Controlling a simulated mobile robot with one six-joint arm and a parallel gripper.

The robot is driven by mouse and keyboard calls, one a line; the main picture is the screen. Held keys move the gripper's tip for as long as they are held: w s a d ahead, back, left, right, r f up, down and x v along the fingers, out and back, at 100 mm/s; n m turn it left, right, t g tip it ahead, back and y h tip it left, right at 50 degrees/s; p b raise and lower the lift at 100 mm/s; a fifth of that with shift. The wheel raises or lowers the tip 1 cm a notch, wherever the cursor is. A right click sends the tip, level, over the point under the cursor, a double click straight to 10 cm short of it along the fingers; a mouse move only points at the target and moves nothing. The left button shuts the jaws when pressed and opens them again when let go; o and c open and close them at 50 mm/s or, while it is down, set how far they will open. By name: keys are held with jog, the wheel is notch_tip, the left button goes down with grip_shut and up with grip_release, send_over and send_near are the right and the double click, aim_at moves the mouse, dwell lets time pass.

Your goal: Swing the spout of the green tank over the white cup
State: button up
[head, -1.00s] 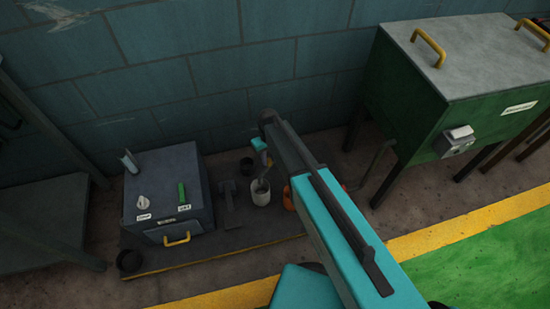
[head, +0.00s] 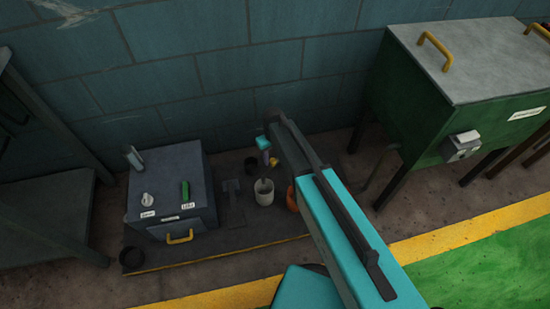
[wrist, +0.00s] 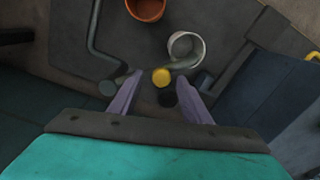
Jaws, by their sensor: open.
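The green tank (head: 415,120) has a grey lid and stands at the right by the wall. The white cup (head: 264,192) stands on the dark floor plate; it also shows in the wrist view (wrist: 186,47). A grey-green tube (wrist: 185,63) with a round yellow end (wrist: 161,77) reaches from between my fingers to the cup's near rim. I cannot tell whether it belongs to the tank. A second, bent grey pipe (wrist: 93,35) lies to the left. My gripper (wrist: 160,82) is open, with its fingers either side of the yellow end; contact is unclear.
An orange cup (wrist: 147,8) stands beside the white one. A grey box (head: 170,190) with a green lever, a white knob and a yellow handle stands at the left. A dark cup (head: 251,164) is behind the white cup. Yellow-edged green floor lies at the front right.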

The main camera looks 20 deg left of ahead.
notch_tip(320, 180, up, 13)
jog(key=p, duration=0.1)
dwell(0.5)
jog(key=shift+w+d, duration=0.1)
jog(key=shift+w, duration=0.05)
